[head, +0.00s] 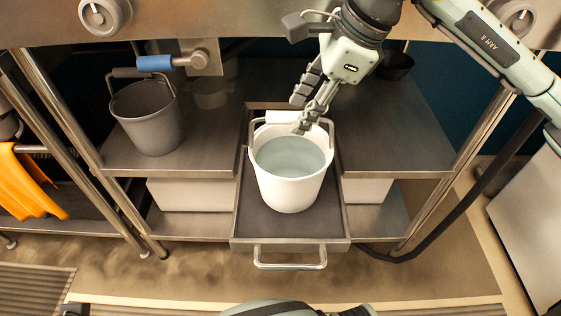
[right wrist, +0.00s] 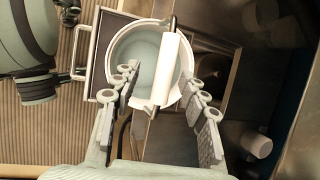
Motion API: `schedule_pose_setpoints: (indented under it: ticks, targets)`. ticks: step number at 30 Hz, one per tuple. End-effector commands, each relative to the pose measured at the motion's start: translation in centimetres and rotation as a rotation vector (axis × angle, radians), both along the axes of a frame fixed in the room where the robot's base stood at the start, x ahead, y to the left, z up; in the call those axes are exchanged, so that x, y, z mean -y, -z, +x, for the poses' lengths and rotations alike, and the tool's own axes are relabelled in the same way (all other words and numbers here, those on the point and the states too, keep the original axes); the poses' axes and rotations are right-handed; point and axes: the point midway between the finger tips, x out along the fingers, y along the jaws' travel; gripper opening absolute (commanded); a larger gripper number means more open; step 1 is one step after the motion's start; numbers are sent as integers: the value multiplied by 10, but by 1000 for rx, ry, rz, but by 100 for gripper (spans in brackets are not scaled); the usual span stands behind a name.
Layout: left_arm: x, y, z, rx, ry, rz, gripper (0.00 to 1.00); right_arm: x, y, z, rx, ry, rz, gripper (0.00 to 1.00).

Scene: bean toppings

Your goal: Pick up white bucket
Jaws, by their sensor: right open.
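The white bucket (head: 289,186) stands upright on the pulled-out metal drawer (head: 250,222) under the counter and seems to hold pale, bluish liquid. Its wire handle with a white grip (head: 284,117) is at the far rim. My right gripper (head: 300,114) comes down from above, with its fingers by the bucket's far right rim and the handle grip. In the right wrist view, the bucket (right wrist: 128,50) and the handle grip (right wrist: 166,70) show between the spread fingers of my right gripper (right wrist: 160,75). I cannot tell whether the fingers touch the grip. My left gripper is out of view.
A grey bucket (head: 150,128) stands on the shelf at left, near a blue-handled fitting (head: 155,63). White boxes (head: 195,195) (head: 367,190) flank the drawer below. The counter edge (head: 230,22) overhangs the shelf. The right shelf (head: 395,130) is mostly clear. A drawer handle (head: 290,266) faces the floor.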

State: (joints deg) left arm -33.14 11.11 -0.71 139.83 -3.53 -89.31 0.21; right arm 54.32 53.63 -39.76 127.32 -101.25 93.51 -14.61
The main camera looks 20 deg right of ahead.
Motion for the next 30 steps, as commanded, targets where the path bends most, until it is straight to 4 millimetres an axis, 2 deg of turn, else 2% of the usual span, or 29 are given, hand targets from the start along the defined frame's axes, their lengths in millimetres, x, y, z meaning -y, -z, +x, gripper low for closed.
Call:
schedule_pose_setpoints:
  ticks: [18,27,30]
  targets:
    - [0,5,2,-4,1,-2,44,-21,65,26,-3,0,1,44]
    - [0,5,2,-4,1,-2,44,-22,69,28,-1,0,0,44]
    - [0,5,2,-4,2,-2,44,-22,69,28,-1,0,0,31]
